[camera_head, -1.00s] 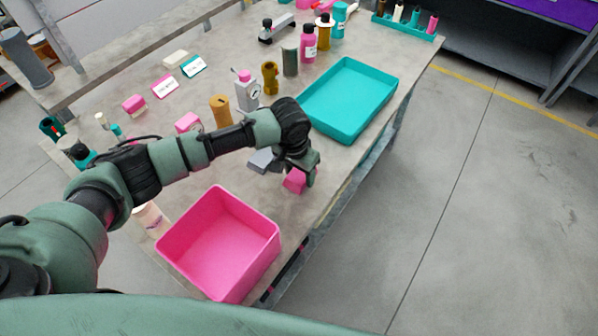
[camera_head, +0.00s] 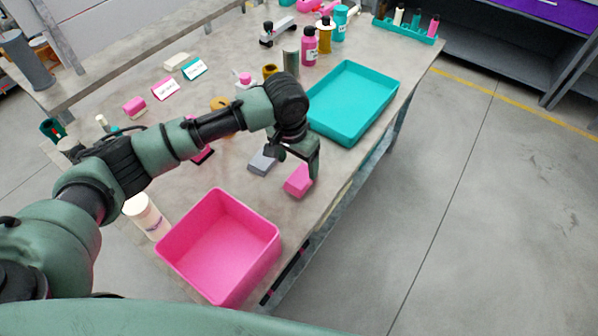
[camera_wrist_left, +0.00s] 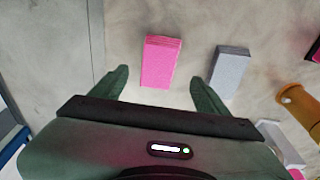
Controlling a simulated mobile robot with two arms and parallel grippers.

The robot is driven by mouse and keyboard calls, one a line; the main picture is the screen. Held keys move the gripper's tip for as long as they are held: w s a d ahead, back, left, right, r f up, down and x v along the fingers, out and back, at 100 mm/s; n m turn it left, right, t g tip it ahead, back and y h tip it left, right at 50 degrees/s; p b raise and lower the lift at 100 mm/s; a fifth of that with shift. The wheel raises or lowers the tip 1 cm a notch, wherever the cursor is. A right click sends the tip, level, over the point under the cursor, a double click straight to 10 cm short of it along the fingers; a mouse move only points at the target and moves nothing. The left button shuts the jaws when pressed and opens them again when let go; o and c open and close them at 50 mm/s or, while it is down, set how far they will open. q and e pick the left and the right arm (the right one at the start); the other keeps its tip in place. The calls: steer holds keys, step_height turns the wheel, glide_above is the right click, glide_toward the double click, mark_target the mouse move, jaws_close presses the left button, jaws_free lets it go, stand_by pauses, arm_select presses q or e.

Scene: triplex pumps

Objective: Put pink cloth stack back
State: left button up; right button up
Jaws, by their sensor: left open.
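The pink cloth stack (camera_head: 298,180) lies on the grey table near its right edge, beside a grey cloth stack (camera_head: 263,162). My left gripper (camera_head: 293,158) is open and empty above the pink stack. In the left wrist view the pink stack (camera_wrist_left: 161,62) lies beyond and between the two open fingertips (camera_wrist_left: 160,78), with the grey stack (camera_wrist_left: 230,72) to its right. My right gripper does not show.
An empty pink bin (camera_head: 222,245) stands at the table's near end, with a white cylinder (camera_head: 147,216) to its left. A teal tray (camera_head: 352,101) lies farther back. Bottles and small blocks stand behind my left arm.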

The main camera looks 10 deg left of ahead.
mark_target(296, 182)
arm_select(q)
steer(key=r, duration=0.5)
steer(key=shift+s+a, duration=0.15)
steer(key=shift+s, duration=0.2)
steer(key=shift+f, duration=0.1)
